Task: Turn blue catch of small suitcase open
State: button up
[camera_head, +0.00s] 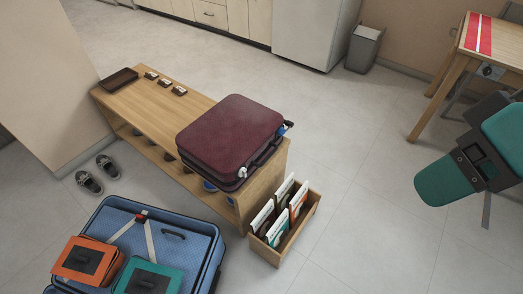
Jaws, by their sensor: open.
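The small suitcase (230,135) is dark maroon and lies flat and closed on the near right end of the wooden bench. Its blue catch (286,126) shows at its right corner; how far it is turned is too small to tell. A pale catch (241,172) shows at its front corner, and a dark handle (267,153) lies on the side between them. My gripper (459,154) seems to be the dark part among my teal arm links at the right. It is open, well apart from the suitcase and holding nothing that I can see. Its fingertips are hard to make out.
The wooden bench (153,105) holds a brown tray (119,79) and several small items. A wooden box (267,253) of upright folders stands near the suitcase. An open blue suitcase (200,236) lies at the lower left. Clear floor (355,185) separates my arm from the bench.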

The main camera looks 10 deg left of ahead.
aim_at(282, 132)
jog(key=u, duration=0.05)
jog(key=k, duration=0.35)
jog(key=z, duration=1.2)
jog(key=i, duration=0.7)
jog(key=u, duration=1)
jog(key=i, duration=0.6)
jog(key=u, duration=0.65)
